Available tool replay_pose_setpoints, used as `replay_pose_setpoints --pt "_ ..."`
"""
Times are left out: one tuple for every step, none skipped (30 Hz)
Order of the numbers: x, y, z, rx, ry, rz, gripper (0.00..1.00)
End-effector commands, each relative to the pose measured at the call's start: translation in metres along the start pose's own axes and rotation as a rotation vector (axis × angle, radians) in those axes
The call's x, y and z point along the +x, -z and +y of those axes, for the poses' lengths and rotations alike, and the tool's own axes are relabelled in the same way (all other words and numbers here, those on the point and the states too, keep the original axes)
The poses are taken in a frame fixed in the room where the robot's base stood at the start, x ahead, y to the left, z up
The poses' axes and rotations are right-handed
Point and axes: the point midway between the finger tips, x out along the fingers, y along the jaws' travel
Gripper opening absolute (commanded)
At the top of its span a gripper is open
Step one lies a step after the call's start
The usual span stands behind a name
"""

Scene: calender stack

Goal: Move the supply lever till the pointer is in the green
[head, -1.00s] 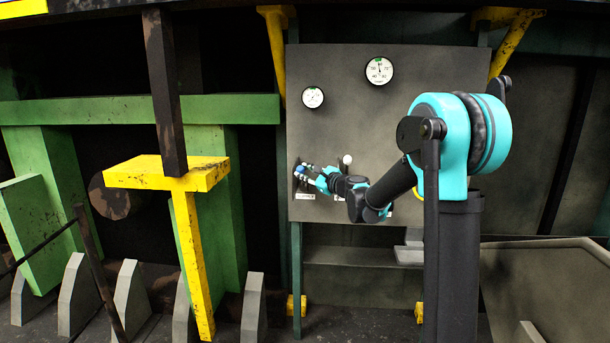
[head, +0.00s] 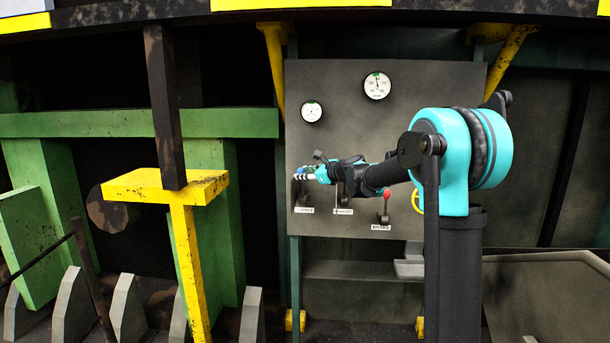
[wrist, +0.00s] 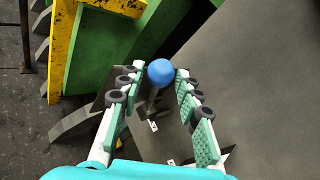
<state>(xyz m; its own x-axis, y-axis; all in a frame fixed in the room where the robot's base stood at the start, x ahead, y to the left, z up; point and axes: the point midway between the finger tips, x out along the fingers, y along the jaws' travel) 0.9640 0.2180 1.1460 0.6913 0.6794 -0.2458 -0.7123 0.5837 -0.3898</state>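The supply lever, with a blue ball knob (wrist: 160,72) on a dark stem, stands out from the grey panel at its lower left. In the wrist view my gripper (wrist: 160,74) has its two fingers apart, one on each side of the knob, with narrow gaps showing. In the head view my gripper (head: 306,173) is at this lever and partly hides it. The large round gauge (head: 377,87) high on the panel has a green mark at the top of its dial. Its pointer is too small to read surely. A smaller gauge (head: 312,111) is at upper left.
A red-knobbed lever (head: 386,195) is at the right of the lever row, behind it a yellow wheel (head: 416,201). A middle lever is partly hidden by my arm. A yellow post (head: 187,245) and green beams (head: 220,117) stand left of the panel.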

Motion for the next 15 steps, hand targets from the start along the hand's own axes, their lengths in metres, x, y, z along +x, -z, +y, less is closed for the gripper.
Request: replay_pose_setpoints --pt "0.000 0.000 0.000 0.000 0.000 0.000 0.44" --pt "0.000 0.000 0.000 0.000 0.000 0.000 0.48" --pt "0.000 0.000 0.000 0.000 0.000 0.000 0.48" --pt "0.000 0.000 0.000 0.000 0.000 0.000 0.48" --pt "0.000 0.000 0.000 0.000 0.001 0.000 0.48" --pt "0.000 0.000 0.000 0.000 0.001 -0.001 0.48" --pt "0.000 0.000 0.000 0.000 0.001 -0.001 0.48" --pt "0.000 0.000 0.000 0.000 0.001 -0.001 0.48" --pt "0.000 0.000 0.000 0.000 0.001 -0.001 0.48" --pt "0.000 0.000 0.000 0.000 0.001 -0.001 0.48" --pt "-0.001 0.000 0.000 0.000 0.001 -0.001 0.48" --pt "-0.003 0.000 0.000 0.000 0.001 -0.001 0.48" --pt "-0.004 0.000 0.000 0.000 0.001 0.000 0.48" --pt "-0.007 0.000 -0.001 0.000 0.001 0.000 0.48" --pt "-0.011 0.000 -0.001 0.000 0.001 0.000 0.48"
